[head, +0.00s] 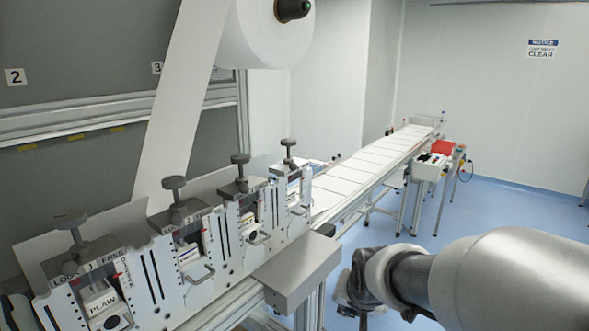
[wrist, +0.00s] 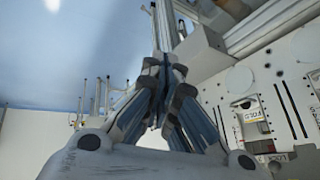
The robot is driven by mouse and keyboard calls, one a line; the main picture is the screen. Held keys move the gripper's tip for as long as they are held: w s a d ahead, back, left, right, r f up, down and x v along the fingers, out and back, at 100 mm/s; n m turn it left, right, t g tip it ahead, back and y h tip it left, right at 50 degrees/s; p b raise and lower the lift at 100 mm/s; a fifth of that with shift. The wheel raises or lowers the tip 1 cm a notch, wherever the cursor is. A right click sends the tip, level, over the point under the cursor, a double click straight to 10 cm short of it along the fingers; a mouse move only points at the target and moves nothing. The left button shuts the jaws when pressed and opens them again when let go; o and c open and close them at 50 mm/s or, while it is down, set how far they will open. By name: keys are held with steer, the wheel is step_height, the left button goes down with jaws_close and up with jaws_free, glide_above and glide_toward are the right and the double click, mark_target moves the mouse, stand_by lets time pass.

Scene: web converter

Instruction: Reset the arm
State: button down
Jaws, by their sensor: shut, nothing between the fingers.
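My gripper (wrist: 163,75) shows in the wrist view, its fingertips together with nothing between them. It is apart from the white converter panel (wrist: 285,95), which fills the right side of that view. In the head view my arm reaches in from the right edge, in front of the machine. The gripper's fingertips cannot be made out in the head view.
Blue floor (head: 500,205) is clear at right.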

steer(key=s+d+r+n+g, duration=0.1)
steer(key=s+r+n, duration=0.1)
steer(key=s, duration=1.1)
steer(key=s+d+r+n+g, duration=0.1)
steer(key=s+d+r+n, duration=0.1)
steer(key=s, duration=1.1)
steer(key=shift+r, duration=0.25)
steer(key=shift+a, duration=0.1)
